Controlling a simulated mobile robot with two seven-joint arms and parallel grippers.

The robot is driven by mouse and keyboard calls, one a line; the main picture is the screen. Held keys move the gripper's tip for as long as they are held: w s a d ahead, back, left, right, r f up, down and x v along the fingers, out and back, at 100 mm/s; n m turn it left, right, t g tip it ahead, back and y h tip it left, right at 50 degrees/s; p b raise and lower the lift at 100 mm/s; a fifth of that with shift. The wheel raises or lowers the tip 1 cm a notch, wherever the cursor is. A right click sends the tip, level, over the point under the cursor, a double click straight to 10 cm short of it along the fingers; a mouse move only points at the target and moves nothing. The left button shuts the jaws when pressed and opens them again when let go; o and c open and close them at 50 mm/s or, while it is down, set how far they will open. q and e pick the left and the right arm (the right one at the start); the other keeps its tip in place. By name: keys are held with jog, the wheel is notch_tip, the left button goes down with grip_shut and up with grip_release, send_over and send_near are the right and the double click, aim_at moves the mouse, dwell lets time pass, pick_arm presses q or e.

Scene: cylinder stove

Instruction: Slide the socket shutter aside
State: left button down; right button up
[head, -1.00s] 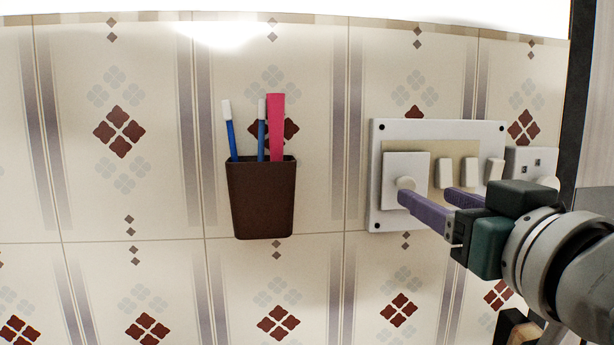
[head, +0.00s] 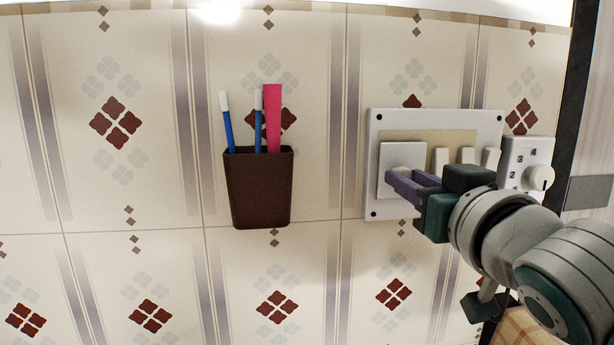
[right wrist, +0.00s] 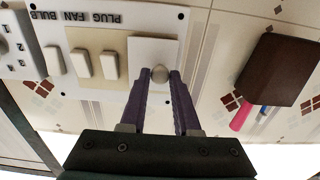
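The socket shutter (head: 392,158) is a square white plate with a round knob, at the left end of the white switch panel (head: 374,205) on the tiled wall. In the right wrist view the shutter (right wrist: 146,50) and its knob (right wrist: 159,74) show upside down. My right gripper (head: 402,178) is at the shutter. In the right wrist view its purple fingers (right wrist: 160,78) close in on both sides of the knob and appear to grip it. In the head view the fingers hide the knob. No socket holes show beside the shutter. My left gripper is in neither view.
Several white rocker switches (head: 467,155) sit right of the shutter on the panel. A numbered dial unit (head: 540,178) adjoins the panel's right side. A brown holder (head: 259,190) with toothbrush-like sticks and a pink strip hangs left of it. The wall between holder and panel is clear.

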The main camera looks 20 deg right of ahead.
grip_shut()
dwell(0.9)
